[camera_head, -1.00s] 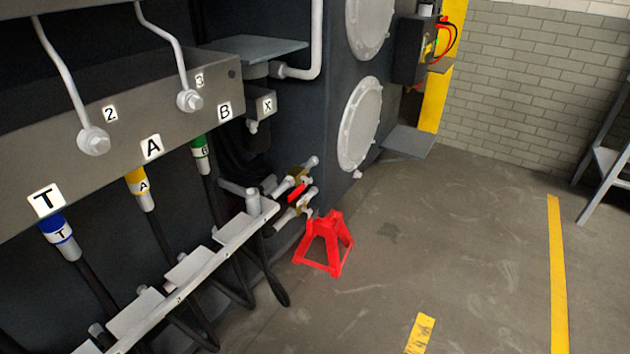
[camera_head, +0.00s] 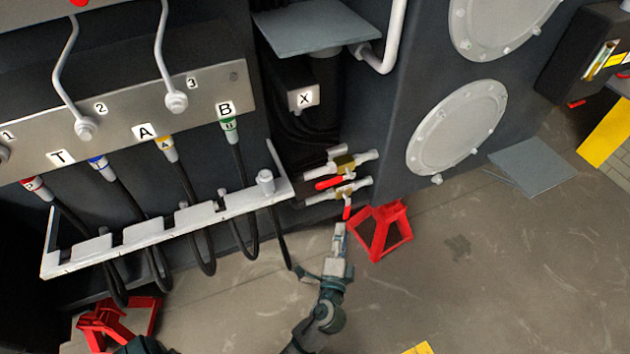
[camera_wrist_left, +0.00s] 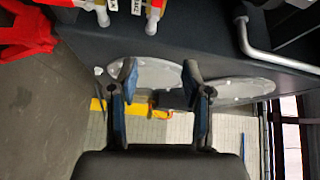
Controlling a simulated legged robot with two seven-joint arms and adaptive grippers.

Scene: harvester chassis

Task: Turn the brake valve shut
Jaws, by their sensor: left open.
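Two small valves with brass bodies and silver pipe ends sit one above the other at the chassis's lower edge in the head view. The upper valve (camera_head: 345,162) has its red handle (camera_head: 330,183) lying roughly along the pipe. The lower valve (camera_head: 340,190) has its red handle (camera_head: 347,210) pointing down, across the pipe. I cannot tell which is the brake valve. My left gripper (camera_head: 340,230) is just below the lower handle in the picture; contact is unclear. In the left wrist view its fingers (camera_wrist_left: 157,72) are apart and empty, with red handles at the top edge.
A red stand (camera_head: 381,232) is on the floor right of my left gripper. A white slotted rail (camera_head: 165,232) with hanging black hoses lies to the left. A grey plate (camera_head: 533,165) juts out at right. Floor at lower right is open.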

